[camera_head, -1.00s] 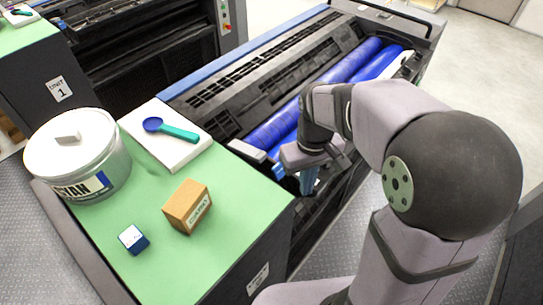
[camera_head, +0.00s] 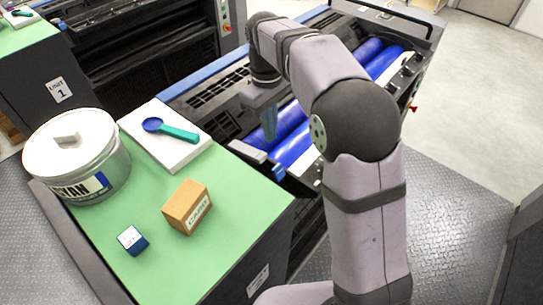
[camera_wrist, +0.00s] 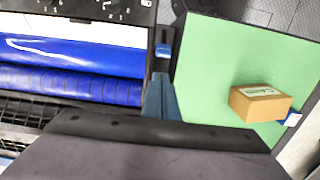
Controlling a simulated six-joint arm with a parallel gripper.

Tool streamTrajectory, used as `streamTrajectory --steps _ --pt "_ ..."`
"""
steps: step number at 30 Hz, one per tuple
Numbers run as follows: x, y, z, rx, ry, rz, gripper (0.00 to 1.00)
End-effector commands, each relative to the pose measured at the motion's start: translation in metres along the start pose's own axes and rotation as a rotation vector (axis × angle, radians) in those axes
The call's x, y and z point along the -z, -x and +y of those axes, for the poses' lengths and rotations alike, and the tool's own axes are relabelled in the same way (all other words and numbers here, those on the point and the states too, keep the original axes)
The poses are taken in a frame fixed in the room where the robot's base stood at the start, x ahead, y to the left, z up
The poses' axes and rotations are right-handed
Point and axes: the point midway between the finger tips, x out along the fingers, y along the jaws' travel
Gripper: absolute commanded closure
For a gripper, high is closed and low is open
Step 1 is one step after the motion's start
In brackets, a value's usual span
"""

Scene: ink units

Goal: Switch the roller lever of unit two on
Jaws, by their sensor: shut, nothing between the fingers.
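A small blue-tipped lever (camera_head: 279,172) sits at the near end of the blue rollers (camera_head: 292,148), beside the green-topped bench. I take it to be the roller lever. Its blue tip also shows in the wrist view (camera_wrist: 163,50), just beyond my fingertips. My gripper (camera_head: 269,136) is shut and empty, pointing down over the near part of the rollers. In the head view it is up and left of the lever, apart from it. In the wrist view the fingers (camera_wrist: 160,82) show at the centre. I cannot tell the lever's setting.
The green bench top (camera_head: 150,260) holds a white ink tin (camera_head: 78,160), a cardboard box (camera_head: 187,207), a small blue box (camera_head: 132,240) and a white slab (camera_head: 140,125) with a blue-green scoop (camera_head: 172,129). Another unit marked 1 (camera_head: 60,89) stands at left. Open floor is at right.

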Motion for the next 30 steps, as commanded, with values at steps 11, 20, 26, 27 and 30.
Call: streamTrajectory --steps 11,20,26,27,30 --pt "0.000 -0.002 0.000 0.001 -0.001 -0.001 1.00" --pt "-0.001 -0.032 -0.001 0.003 -0.002 -0.004 1.00" --pt "-0.001 -0.063 -0.001 0.003 -0.002 -0.004 1.00" --pt "-0.001 -0.068 -0.001 0.002 -0.002 -0.003 1.00" --pt "-0.001 -0.081 -0.001 0.002 -0.002 -0.003 1.00"
